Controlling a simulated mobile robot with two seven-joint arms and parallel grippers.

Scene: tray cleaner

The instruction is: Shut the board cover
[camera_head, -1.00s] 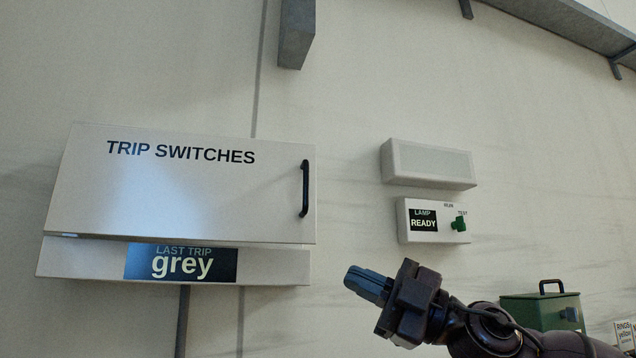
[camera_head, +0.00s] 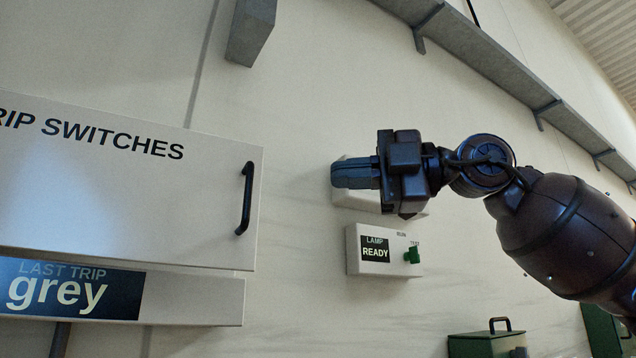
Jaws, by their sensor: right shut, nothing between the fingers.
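The board cover (camera_head: 120,200) is a pale panel marked TRIP SWITCHES, at the left and cut off by the picture's left edge. It has a black upright bar handle (camera_head: 245,199) near its right edge. The cover hangs across the front of the board, and its lower edge overlaps the strip below; I cannot tell how far it stands off the board. My right gripper (camera_head: 337,175) is shut and empty, to the right of the handle and apart from it, with its fingers pointing left. My left gripper is not in view.
Below the cover, a display (camera_head: 68,289) reads LAST TRIP grey. Behind and below my right gripper are a pale wall box (camera_head: 357,197) and a lamp box (camera_head: 384,262) reading READY, with a green knob (camera_head: 412,255). A green case (camera_head: 485,345) stands lower right. A grey duct (camera_head: 249,30) hangs above.

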